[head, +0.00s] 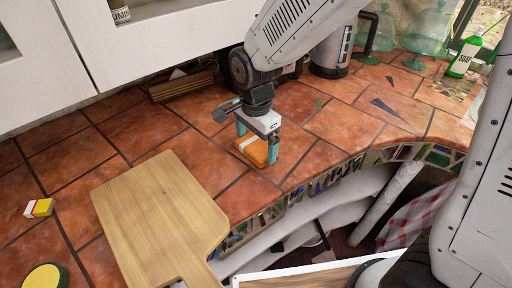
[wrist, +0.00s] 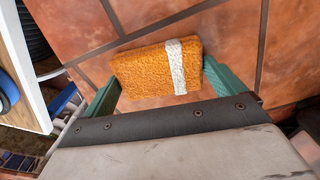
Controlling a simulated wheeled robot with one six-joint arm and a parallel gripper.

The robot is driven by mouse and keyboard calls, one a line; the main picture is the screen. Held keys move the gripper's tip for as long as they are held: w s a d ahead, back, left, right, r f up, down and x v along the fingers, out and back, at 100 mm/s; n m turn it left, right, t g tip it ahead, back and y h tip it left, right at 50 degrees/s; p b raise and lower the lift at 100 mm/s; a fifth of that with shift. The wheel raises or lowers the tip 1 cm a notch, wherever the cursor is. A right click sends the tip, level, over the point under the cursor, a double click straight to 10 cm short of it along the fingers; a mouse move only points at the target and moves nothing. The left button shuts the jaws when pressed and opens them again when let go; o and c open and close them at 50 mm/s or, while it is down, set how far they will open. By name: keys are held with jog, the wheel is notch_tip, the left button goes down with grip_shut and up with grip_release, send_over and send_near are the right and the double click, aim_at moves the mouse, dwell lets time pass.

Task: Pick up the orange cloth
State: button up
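The orange cloth (head: 257,151) is a folded, fluffy block with a white stripe, lying on the terracotta tile counter. In the wrist view the cloth (wrist: 145,70) sits between the two green fingers of my gripper (wrist: 161,80). My gripper (head: 256,149) points down at the cloth in the head view, with its fingers apart on either side of it. The fingers are spread about as wide as the cloth and look very near its ends. I cannot tell whether they touch it or press on it.
A wooden cutting board (head: 160,215) lies left of the cloth. A small yellow, white and red block (head: 40,208) and a yellow-green round thing (head: 46,276) are farther left. A kettle (head: 333,52) and green soap bottle (head: 463,55) stand behind. The counter's curved edge is close on the right.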

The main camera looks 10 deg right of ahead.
aim_at(256, 144)
jog(key=shift+r, duration=0.15)
jog(key=shift+c, duration=0.3)
jog(key=shift+r, duration=0.2)
notch_tip(256, 144, up, 3)
jog(key=shift+r, duration=0.1)
jog(key=s+d+r, duration=0.1)
jog(key=s+d, duration=0.3)
jog(key=s, duration=1.1)
jog(key=shift+s+d, duration=0.2)
jog(key=o, duration=0.5)
jog(key=c, duration=0.3)
jog(key=shift+c, duration=0.2)
